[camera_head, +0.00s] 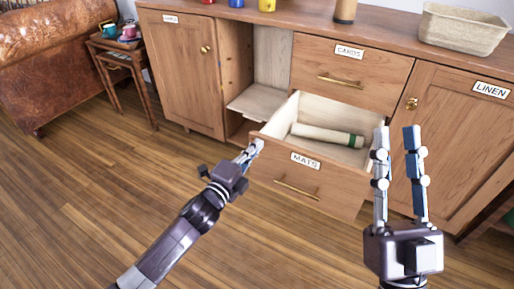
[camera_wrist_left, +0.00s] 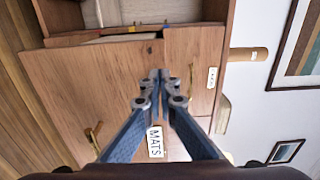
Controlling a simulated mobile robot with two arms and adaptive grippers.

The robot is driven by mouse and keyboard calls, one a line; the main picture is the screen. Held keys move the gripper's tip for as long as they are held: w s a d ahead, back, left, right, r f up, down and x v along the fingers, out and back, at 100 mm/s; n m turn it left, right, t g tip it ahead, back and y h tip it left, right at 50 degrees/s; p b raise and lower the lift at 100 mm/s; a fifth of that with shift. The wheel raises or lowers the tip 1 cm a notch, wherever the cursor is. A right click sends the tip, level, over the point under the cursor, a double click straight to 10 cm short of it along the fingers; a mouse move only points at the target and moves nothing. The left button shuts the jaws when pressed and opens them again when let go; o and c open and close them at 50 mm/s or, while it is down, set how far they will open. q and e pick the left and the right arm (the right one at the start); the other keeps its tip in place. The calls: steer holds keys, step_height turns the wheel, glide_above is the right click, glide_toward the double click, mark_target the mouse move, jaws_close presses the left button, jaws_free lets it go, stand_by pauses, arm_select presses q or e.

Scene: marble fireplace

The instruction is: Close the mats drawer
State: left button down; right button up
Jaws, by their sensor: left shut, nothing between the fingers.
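The mats drawer (camera_head: 312,185) is pulled out of the wooden sideboard, with a white "MATS" label and a brass bar handle (camera_head: 297,189) on its front. A rolled pale mat (camera_head: 318,134) with a green band lies inside it. My left gripper (camera_head: 254,146) is shut and empty, its fingertips at the upper left corner of the drawer front; whether they touch it I cannot tell. In the left wrist view the closed fingertips (camera_wrist_left: 160,76) are in front of the drawer front (camera_wrist_left: 95,85). My right gripper (camera_head: 396,132) is open and empty, pointing up, right of the drawer.
The "CARDS" drawer (camera_head: 350,72) above is shut. The "LINEN" door (camera_head: 445,130) at right and the left cupboard door (camera_head: 184,65) look shut. A basket (camera_head: 464,28) stands on top. A small side table (camera_head: 120,52) and leather sofa (camera_head: 50,60) are at left. The floor in front is clear.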

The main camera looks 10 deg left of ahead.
arm_select(q)
steer(key=shift+w+d, duration=0.15)
steer(key=shift+w, duration=0.25)
arm_select(e)
steer(key=shift+s+d+r+t+y, duration=0.1)
steer(key=shift+s+r+t+y, duration=0.2)
steer(key=shift+s+r+t, duration=0.2)
arm_select(q)
steer(key=shift+w, duration=0.1)
arm_select(e)
steer(key=shift+s, duration=0.1)
